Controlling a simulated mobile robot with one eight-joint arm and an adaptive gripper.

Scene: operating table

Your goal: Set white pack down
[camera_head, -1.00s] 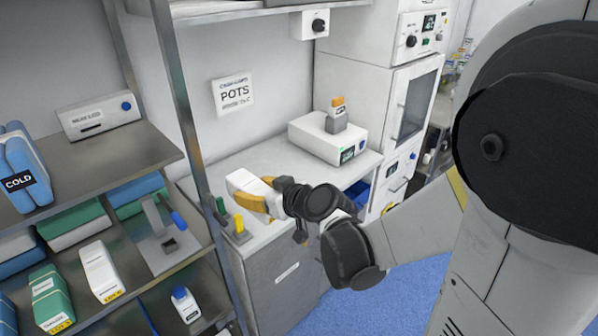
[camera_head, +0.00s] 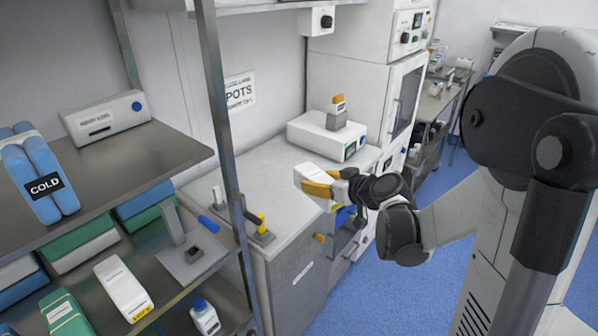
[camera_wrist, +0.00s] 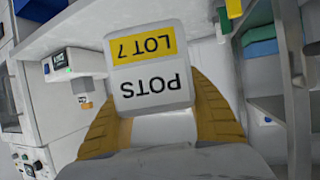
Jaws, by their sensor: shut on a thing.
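The white pack (camera_head: 311,174) is held in the orange-yellow fingers of my gripper (camera_head: 326,186). In the head view it appears near the front edge of the white counter (camera_head: 250,182); its height above the counter is hard to tell. In the wrist view the pack (camera_wrist: 152,90) sits between the two fingers, its end label reading "POTS" and a yellow band "LOT 7", upside down in that picture. The fingers are shut on its sides.
A white device (camera_head: 326,136) with a grey and orange item on top stands at the counter's back. A "POTS" sign (camera_head: 240,92) hangs on the wall. A metal shelf rack (camera_head: 150,170) with packs stands at left. The counter's middle looks clear.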

